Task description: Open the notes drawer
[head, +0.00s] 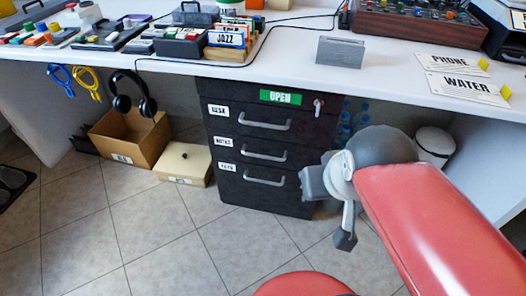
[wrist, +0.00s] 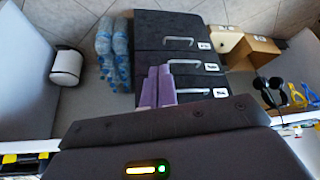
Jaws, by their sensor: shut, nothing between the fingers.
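The dark drawer cabinet (head: 225,190) stands under the desk with three shut drawers. The middle one, the notes drawer (head: 227,155), has a small white label at its left and a grey bar handle (head: 264,153). In the upside-down wrist view its handle (wrist: 194,63) is in the middle of the cabinet. My gripper (head: 308,183) is in front of the cabinet's right edge, to the right of and apart from the notes handle. In the wrist view its two purple fingers (wrist: 158,86) are together and empty, covering part of the cabinet's front.
A green OPEN sign (head: 281,97) and a key (head: 318,107) are on the cabinet's top strip. A cardboard box (head: 133,140) and a lidded box (head: 184,164) stand left. Bottles (wrist: 105,50) and a white bin (head: 435,146) are right. The floor in front is clear.

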